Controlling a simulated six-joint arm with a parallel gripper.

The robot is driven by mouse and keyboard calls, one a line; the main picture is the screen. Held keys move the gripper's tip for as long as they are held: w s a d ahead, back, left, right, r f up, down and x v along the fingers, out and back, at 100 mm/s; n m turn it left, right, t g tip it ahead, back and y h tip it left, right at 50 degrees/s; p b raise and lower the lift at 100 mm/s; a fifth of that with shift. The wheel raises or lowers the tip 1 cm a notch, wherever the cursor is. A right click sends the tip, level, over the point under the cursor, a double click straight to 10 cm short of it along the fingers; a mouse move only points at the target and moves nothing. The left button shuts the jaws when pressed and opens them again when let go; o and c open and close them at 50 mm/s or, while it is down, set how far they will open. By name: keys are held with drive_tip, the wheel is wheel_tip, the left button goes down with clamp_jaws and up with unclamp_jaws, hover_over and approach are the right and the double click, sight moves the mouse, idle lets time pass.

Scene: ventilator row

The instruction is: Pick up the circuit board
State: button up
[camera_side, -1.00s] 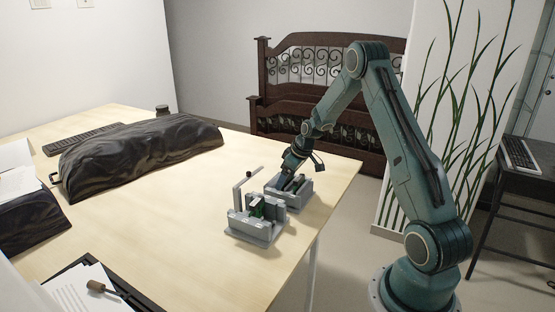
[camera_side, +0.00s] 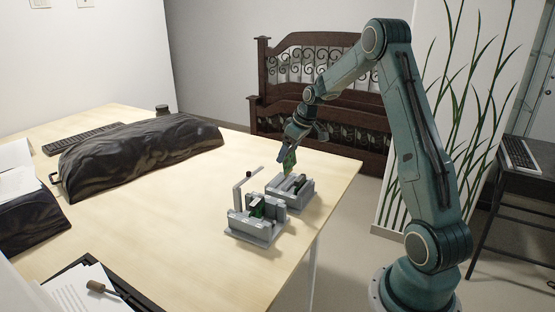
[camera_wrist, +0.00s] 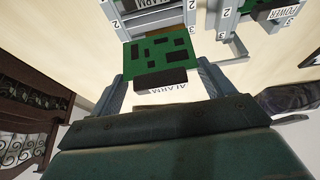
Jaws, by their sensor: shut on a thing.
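A green circuit board (camera_side: 289,160) with dark chips hangs from my gripper (camera_side: 287,148), tilted, above the rear grey fixture (camera_side: 302,198). In the wrist view the board (camera_wrist: 160,52) shows between the two fingers of my gripper (camera_wrist: 162,88), with a black block and a white label reading "ALARM" at its near edge. My gripper is shut on it. In the side view the board's lower end is close above the rear fixture, and I see no clear contact with it.
A second grey fixture (camera_side: 248,226) with a small green part and an upright bent rod stands in front. A labelled "POWER" block (camera_wrist: 285,14) shows in the wrist view. A dark covered bulk (camera_side: 140,155) lies at left; the table's middle is clear.

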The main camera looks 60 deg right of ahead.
wheel_tip(320, 180, up, 10)
drive_tip(key=shift+f, duration=0.2)
idle(0.7)
drive_tip(key=shift+w+a+f, duration=0.1)
drive_tip(key=shift+a+f, duration=0.1)
drive_tip(key=shift+a, duration=0.35)
drive_tip(key=s+a+f+t, duration=0.1)
drive_tip(key=s+a+f, duration=0.1)
drive_tip(key=a, duration=0.6)
drive_tip(key=s+a+f+t, duration=0.1)
drive_tip(key=a+f, duration=0.3)
drive_tip(key=a, duration=0.5)
drive_tip(key=shift+s, duration=0.6)
drive_tip(key=shift+f, duration=0.2)
drive_tip(key=shift+d+f, duration=0.1)
drive_tip(key=shift+f, duration=2.2)
drive_tip(key=shift+f, duration=1.45)
